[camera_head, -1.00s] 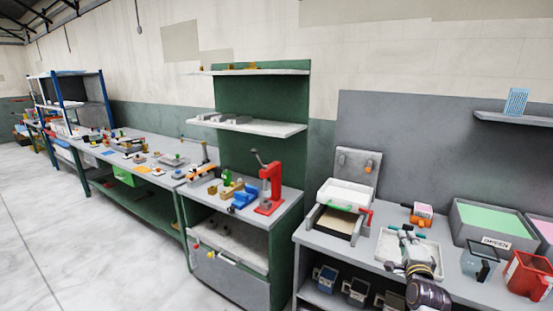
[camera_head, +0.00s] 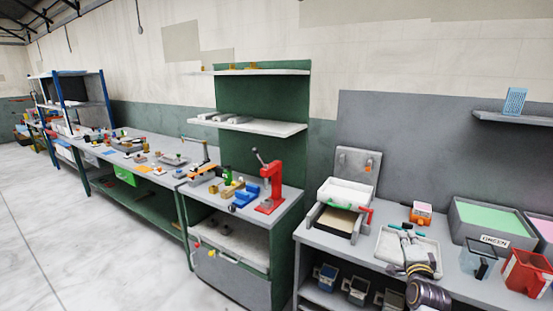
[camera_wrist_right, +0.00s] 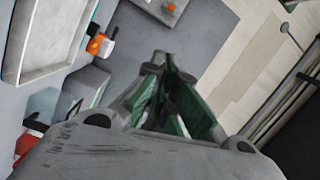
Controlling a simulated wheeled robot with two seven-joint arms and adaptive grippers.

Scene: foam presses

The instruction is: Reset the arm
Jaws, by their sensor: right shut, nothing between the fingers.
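My right gripper (camera_head: 408,230) is over the white tray (camera_head: 386,242) on the grey bench at the right of the head view. Its fingers are closed together with nothing between them. In the right wrist view the gripper (camera_wrist_right: 168,62) shows from behind, with its fingers meeting, and the tray (camera_wrist_right: 45,68) is at the upper left. My left gripper is not in the head view.
The bin labelled GREEN (camera_head: 495,241), a dark clear-sided container (camera_head: 479,262) and a red bin (camera_head: 527,272) are to the right. A red arbor press (camera_head: 271,187) stands on the neighbouring bench.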

